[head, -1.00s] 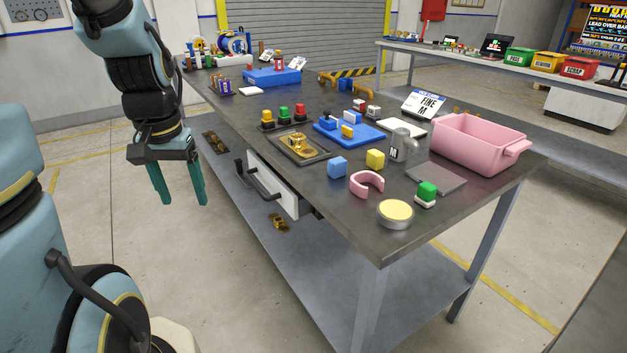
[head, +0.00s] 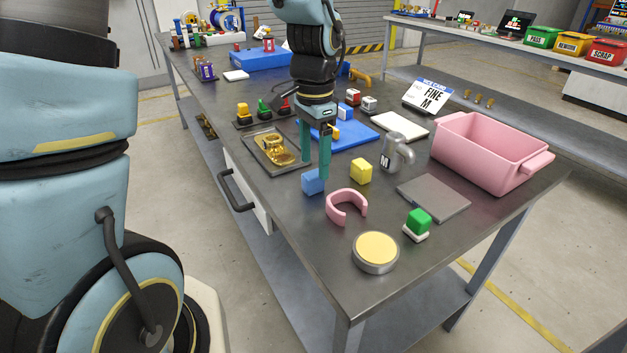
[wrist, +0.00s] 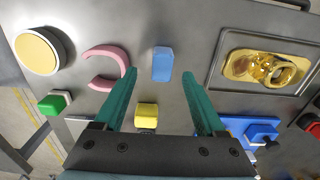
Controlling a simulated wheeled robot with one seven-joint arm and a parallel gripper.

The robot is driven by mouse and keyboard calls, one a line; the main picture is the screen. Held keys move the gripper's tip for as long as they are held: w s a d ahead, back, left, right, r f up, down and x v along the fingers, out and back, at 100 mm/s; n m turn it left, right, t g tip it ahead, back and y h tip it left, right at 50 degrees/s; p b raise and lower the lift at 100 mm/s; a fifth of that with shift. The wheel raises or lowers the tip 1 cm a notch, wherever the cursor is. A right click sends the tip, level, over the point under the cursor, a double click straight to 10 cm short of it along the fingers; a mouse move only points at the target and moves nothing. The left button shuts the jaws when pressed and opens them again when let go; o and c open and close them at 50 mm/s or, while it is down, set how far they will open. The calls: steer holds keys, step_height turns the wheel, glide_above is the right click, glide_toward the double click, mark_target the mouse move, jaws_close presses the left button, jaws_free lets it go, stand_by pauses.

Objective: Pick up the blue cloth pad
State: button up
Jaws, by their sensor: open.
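The blue cloth pad (head: 312,183) looks like a small blue block on the grey metal table, left of a yellow block. In the wrist view the blue pad (wrist: 162,64) lies upright in the picture, near and between the fingertip ends. My gripper (head: 315,168) points down above it with two green fingers. Its fingertips (wrist: 158,73) are apart with nothing held between them. In the head view a finger partly overlaps the pad; the exact height gap is hard to tell.
A yellow block (head: 361,171), a pink C-shaped piece (head: 346,207) and a round yellow-topped tin (head: 376,250) are close by. A dark tray with a gold part (head: 277,150) is to the left. A grey mug (head: 394,152) and pink bin (head: 490,150) stand to the right.

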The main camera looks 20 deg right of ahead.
mark_target(313, 173)
steer(key=shift+w+a+f+p, duration=0.1)
steer(key=shift+f+p, duration=0.15)
steer(key=shift+f, duration=0.95)
steer(key=shift+w+f+p, duration=0.1)
steer(key=shift+f+p, duration=0.15)
steer(key=shift+f, duration=0.9)
jaws_close()
